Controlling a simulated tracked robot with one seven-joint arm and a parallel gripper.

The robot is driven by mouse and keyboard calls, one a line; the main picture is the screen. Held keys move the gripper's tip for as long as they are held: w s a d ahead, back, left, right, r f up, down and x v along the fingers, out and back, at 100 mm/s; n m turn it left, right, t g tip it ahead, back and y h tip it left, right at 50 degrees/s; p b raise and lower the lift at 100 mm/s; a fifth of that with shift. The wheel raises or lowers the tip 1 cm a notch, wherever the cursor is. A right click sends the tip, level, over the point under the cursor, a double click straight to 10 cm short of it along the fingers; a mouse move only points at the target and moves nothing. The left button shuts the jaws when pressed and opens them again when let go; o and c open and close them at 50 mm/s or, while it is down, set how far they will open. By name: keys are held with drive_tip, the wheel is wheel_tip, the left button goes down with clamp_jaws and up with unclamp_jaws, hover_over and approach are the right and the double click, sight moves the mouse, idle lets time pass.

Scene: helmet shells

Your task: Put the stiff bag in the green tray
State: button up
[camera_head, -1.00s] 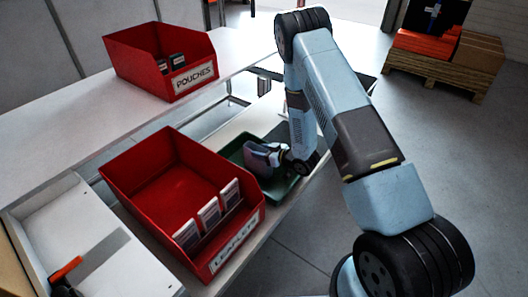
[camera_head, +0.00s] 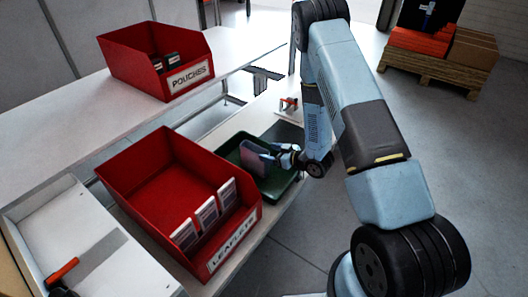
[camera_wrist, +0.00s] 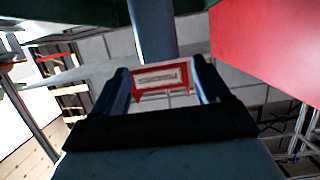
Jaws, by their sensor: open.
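The stiff bag (camera_head: 256,157), a flat blue-purple packet, stands tilted inside the green tray (camera_head: 276,196). My gripper (camera_head: 283,152) is just to the right of the bag, low over the tray. Its two fingers show apart in the wrist view (camera_wrist: 162,68), with no thing held between them. The bag shows there as a blue-grey strip (camera_wrist: 154,30) beyond the fingertips. A green edge (camera_wrist: 95,20) of the tray crosses the top of that view. The bag's lower edge is hidden in the head view.
A red leaflets bin (camera_head: 135,187) stands left of the tray, with several packets at its front. A red pouches bin (camera_head: 125,62) sits on the upper shelf. A white tray (camera_head: 110,250) with an orange-handled tool is at lower left.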

drive_tip(key=v, duration=0.6)
drive_tip(key=w+d+r+m+t+h, duration=0.1)
drive_tip(key=w+d+r+h, duration=0.15)
drive_tip(key=r, duration=0.45)
drive_tip(key=w+d+r+h, duration=0.2)
drive_tip(key=w+r+h, duration=0.15)
drive_tip(key=r, duration=0.25)
drive_tip(key=s+d+r+m+h, duration=0.1)
drive_tip(key=d+r+m+h, duration=0.15)
drive_tip(key=r, duration=0.55)
drive_tip(key=s+d+r+m+h, duration=0.1)
drive_tip(key=s+d+r+h, duration=0.1)
drive_tip(key=d+r, duration=0.35)
drive_tip(key=s+d+r+m+g+h, duration=0.2)
drive_tip(key=s+r+m, duration=0.2)
drive_tip(key=s+r, duration=0.9)
drive_tip(key=s+r+m+g, duration=0.1)
drive_tip(key=s+r, duration=0.1)
drive_tip(key=s, duration=0.6)
drive_tip(key=s+a+r+m+g, duration=0.1)
drive_tip(key=s+r, duration=0.1)
drive_tip(key=s, duration=0.7)
drive_tip(key=shift+s+a+r+y, duration=0.25)
drive_tip(key=shift+s+y, duration=0.05)
drive_tip(key=shift+y, duration=0.15)
